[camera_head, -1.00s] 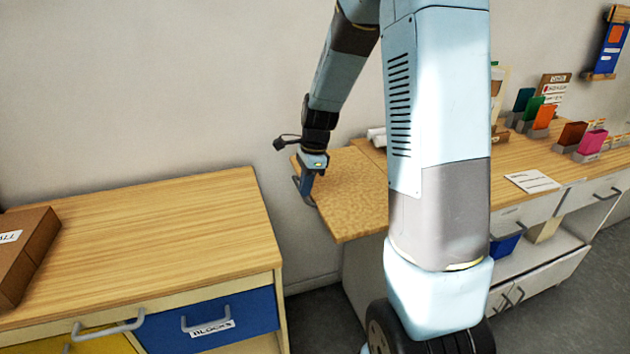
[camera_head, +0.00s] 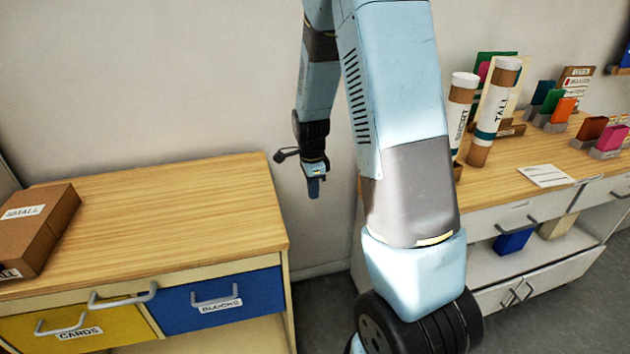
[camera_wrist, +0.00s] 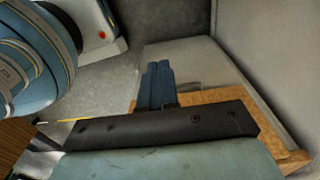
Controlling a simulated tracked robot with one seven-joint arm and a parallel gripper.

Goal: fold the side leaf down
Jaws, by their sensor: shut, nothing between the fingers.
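The side leaf does not stand out level from the right-hand table in the head view. Its present lie is hidden or unclear behind my arm. My gripper (camera_head: 314,190) points down in the gap between the left cabinet and the right-hand table. In the wrist view its fingers (camera_wrist: 158,84) are together and empty. A wood-coloured strip (camera_wrist: 272,128) lies beyond and to the right of them there; I cannot tell whether it is the leaf or the tabletop. I see no clear contact between fingers and wood.
The left cabinet (camera_head: 160,215) carries a brown box (camera_head: 38,228) and has yellow (camera_head: 75,328) and blue (camera_head: 222,298) drawers. The right-hand table (camera_head: 530,200) holds two labelled tubes (camera_head: 492,115), coloured cards (camera_head: 562,110) and a paper (camera_head: 546,176). The wall is close behind my gripper.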

